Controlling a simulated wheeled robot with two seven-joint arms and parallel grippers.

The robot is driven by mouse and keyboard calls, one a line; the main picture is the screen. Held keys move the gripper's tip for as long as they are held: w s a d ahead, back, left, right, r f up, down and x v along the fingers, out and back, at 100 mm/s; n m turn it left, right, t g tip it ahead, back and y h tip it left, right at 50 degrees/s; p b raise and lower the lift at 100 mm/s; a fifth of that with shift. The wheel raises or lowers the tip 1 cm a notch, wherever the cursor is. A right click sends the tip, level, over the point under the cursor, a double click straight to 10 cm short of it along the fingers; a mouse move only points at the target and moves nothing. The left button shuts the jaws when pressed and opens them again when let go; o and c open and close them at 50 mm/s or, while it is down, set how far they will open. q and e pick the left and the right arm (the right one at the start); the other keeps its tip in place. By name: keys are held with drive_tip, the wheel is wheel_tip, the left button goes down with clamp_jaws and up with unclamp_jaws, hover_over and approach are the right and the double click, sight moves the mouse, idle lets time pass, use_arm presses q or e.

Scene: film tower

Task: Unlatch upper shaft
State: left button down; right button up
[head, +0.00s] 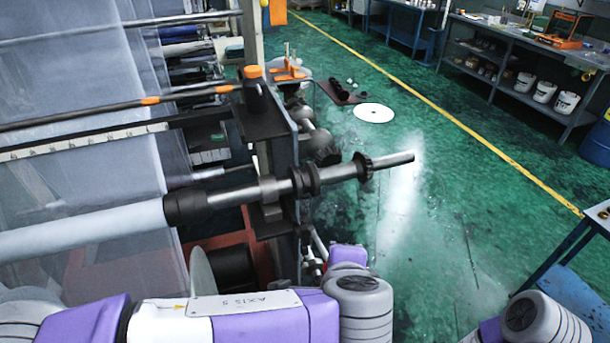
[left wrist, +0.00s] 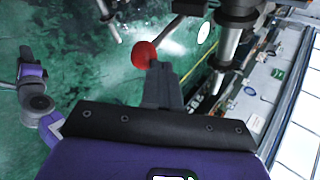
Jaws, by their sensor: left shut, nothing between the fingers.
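The upper shaft (head: 238,195) is a metal bar with black collars. It comes out of the white film roll (head: 90,232) and rests on a dark bracket at the frame's end, its tip jutting right. In the left wrist view a red ball knob (left wrist: 144,54) sits on the end of a thin metal rod. My left gripper (left wrist: 160,68) is shut and empty, its fingertips right at the knob; I cannot tell whether they touch. In the head view its fingers are hidden below the shaft's end. My right gripper is not in view.
The dark end frame (head: 284,150) with an orange-capped post (head: 253,84) stands beside the shaft. A white disc (head: 373,112) lies on the green floor. A blue table (head: 565,262) stands at the right, and a workbench (head: 520,40) behind.

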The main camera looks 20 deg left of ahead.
use_arm(q)
drive_tip(key=shift+s+d+f, duration=0.1)
drive_tip(key=shift+s+f, duration=0.1)
drive_tip(key=shift+f, duration=0.3)
drive_tip(key=shift+r, duration=0.1)
drive_tip(key=w+r+p+v, duration=0.2)
drive_tip(key=p+v, duration=0.3)
drive_tip(key=v, duration=0.8)
drive_tip(key=shift+d, duration=0.2)
drive_tip(key=shift+f, duration=0.1)
